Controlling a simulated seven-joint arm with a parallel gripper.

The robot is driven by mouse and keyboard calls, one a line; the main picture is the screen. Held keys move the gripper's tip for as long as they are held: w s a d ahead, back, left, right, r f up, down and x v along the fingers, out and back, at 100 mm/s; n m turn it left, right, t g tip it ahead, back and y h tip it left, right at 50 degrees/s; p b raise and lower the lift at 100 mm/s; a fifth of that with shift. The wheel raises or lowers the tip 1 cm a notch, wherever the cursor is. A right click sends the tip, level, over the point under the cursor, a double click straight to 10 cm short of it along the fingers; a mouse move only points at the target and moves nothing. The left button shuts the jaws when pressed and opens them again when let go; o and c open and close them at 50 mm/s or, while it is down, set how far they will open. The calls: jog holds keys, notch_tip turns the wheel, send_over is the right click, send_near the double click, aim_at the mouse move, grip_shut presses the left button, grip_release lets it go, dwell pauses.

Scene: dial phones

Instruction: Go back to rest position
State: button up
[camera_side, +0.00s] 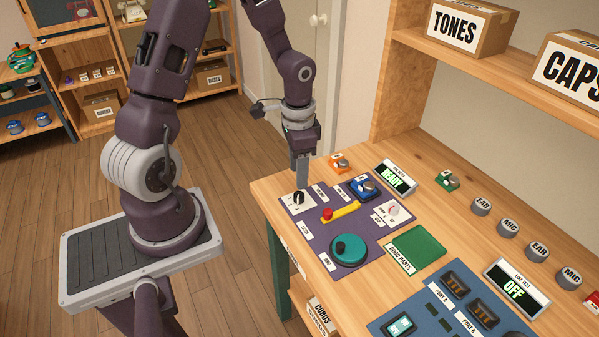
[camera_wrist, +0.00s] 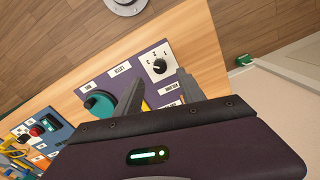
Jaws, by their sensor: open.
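My gripper (camera_side: 302,182) points down over the left edge of the purple panel (camera_side: 312,236) on the workbench. Its fingers are close to the black rotary knob (camera_side: 299,197); I cannot tell whether they touch it. In the wrist view the two fingers (camera_wrist: 161,77) stand apart with nothing held between them. The knob (camera_wrist: 159,66) shows there on its white dial plate, just beyond the fingertips. My arm is stretched toward the bench, not folded back.
The panel also bears a yellow lever with a red knob (camera_side: 328,214), a teal dial (camera_side: 348,250) and a blue box (camera_side: 364,188). A display reading READY (camera_side: 396,178) stands behind. A shelf with boxes (camera_side: 463,28) overhangs at right. The left floor is open.

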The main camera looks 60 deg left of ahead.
notch_tip(320, 180, up, 10)
jog(key=s+d+t+y, duration=0.1)
jog(key=d+t+y, duration=0.1)
jog(key=d, duration=0.1)
jog(key=s+d+r+n+t+h, duration=0.1)
jog(key=s+d+r, duration=0.3)
jog(key=s+r, duration=0.2)
jog(key=s+d+r+n+t+h, duration=0.1)
jog(key=s+d+r+t, duration=0.1)
jog(key=s+d+r, duration=0.2)
jog(key=s+r, duration=0.2)
jog(key=s, duration=0.1)
jog(key=shift+s+d+r+n+t, duration=0.2)
jog(key=shift+s+d+n+t, duration=0.1)
jog(key=shift+d+n, duration=0.1)
jog(key=shift+w+a, duration=0.1)
jog(key=shift+c, duration=0.2)
